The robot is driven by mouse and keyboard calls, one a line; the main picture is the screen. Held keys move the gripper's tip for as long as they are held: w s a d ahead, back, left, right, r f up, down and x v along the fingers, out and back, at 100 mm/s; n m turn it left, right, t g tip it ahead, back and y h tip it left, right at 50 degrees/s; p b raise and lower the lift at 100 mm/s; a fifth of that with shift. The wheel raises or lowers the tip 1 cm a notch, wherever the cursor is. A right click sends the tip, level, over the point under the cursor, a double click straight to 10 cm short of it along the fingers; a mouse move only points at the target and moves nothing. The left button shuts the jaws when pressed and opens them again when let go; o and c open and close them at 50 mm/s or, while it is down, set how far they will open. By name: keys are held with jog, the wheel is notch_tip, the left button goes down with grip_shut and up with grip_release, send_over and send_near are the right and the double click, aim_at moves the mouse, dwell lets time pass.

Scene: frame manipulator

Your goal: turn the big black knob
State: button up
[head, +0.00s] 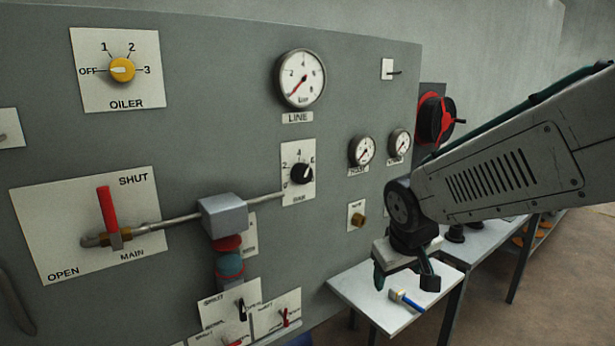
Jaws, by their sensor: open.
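A black knob (301,173) with a pale pointer mark sits on a white dial plate (299,194) marked BAR, in the middle of the grey panel. Its pointer seems to point to the upper right; the small numbers are hard to read. A larger round black part (434,119) with red on it stands at the panel's right edge; I cannot tell whether it is a knob or a reel. My gripper (405,278) is open and empty, pointing down in front of the panel. It is to the right of and below the BAR knob, apart from it.
A yellow OILER knob (122,70), a LINE gauge (300,79) and a red-handled MAIN valve (107,212) are on the panel. A grey block (224,215) on a pipe sticks out left of the BAR plate. A blue-handled tool (406,300) lies on a white table (356,287) below my gripper.

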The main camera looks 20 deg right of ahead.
jog(key=w+d+n+t, duration=0.1)
jog(key=w+d+t, duration=0.25)
jog(key=w, duration=0.55)
jog(key=n+t+y, duration=0.6)
jog(key=t+y, duration=0.2)
jog(key=t, duration=0.2)
send_near(305, 174)
jog(key=w, duration=0.1)
jog(key=x, duration=0.8)
jog(key=shift+s+a, duration=0.1)
jog(key=c, duration=1)
